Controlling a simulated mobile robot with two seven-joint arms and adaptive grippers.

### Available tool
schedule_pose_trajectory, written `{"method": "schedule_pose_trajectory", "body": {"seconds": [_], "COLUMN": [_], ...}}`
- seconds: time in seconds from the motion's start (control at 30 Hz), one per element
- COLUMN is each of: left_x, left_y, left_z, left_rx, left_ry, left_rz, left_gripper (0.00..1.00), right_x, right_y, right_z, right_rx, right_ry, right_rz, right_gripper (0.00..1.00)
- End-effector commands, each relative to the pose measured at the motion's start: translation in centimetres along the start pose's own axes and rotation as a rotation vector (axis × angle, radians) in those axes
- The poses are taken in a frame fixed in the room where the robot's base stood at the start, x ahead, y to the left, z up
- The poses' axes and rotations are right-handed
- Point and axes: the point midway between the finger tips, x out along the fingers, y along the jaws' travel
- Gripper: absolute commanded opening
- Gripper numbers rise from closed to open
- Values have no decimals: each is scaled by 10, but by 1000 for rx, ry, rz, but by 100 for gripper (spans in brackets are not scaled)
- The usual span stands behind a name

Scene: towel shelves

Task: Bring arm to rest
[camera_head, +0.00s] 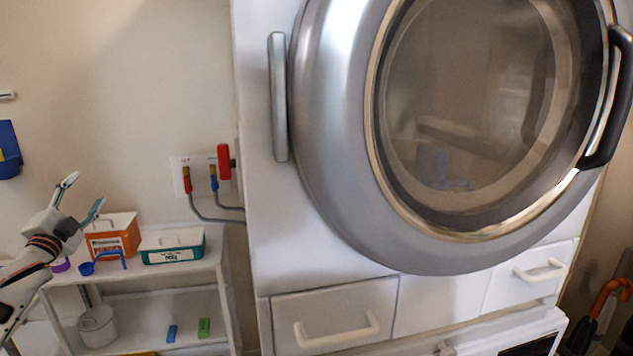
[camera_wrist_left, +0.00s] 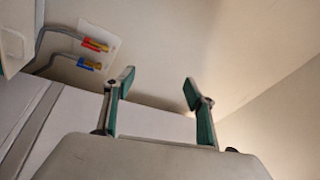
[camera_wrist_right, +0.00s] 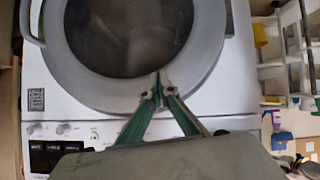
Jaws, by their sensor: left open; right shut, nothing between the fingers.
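My left gripper (camera_head: 80,202) comes in from the left in the head view, raised above the left end of a white shelf. It is open and empty; its two spread fingers also show in the left wrist view (camera_wrist_left: 158,92), with wall behind them. My right gripper shows only in the right wrist view (camera_wrist_right: 160,88). Its fingertips meet with nothing between them, in front of a white machine (camera_wrist_right: 240,90) with a round door. The right arm is out of the head view.
A large machine with a round glass door (camera_head: 470,110) fills the right side. The white shelf (camera_head: 190,275) holds an orange box (camera_head: 113,240), a teal box (camera_head: 172,257) and a blue scoop (camera_head: 103,264). Red and blue valves (camera_head: 187,180) stick out of the wall.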

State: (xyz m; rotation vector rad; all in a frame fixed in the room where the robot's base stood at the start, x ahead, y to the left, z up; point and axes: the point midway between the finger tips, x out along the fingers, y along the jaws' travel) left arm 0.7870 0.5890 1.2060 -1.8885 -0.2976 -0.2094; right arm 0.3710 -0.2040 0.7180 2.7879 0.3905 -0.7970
Motion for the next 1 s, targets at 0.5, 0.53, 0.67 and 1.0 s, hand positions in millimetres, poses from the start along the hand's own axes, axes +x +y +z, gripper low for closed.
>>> {"method": "schedule_pose_trajectory", "body": {"seconds": [0.5, 0.53, 0.67, 1.0], "left_x": [-66, -74, -121, -292], "left_y": [152, 165, 229, 375], "left_z": [28, 23, 2, -69], "left_rx": [-436, -443, -478, -621], "left_ry": [-260, -258, -259, -294], "left_rz": [238, 256, 344, 586], "left_gripper": [56, 56, 56, 56], "right_x": [0, 0, 0, 0], "right_y": [0, 0, 0, 0], "right_z": [0, 0, 0, 0], "right_rx": [1, 1, 1, 1], "right_ry": [1, 1, 1, 1], "right_rz": [0, 0, 0, 0], "right_gripper": [0, 0, 0, 0]}}
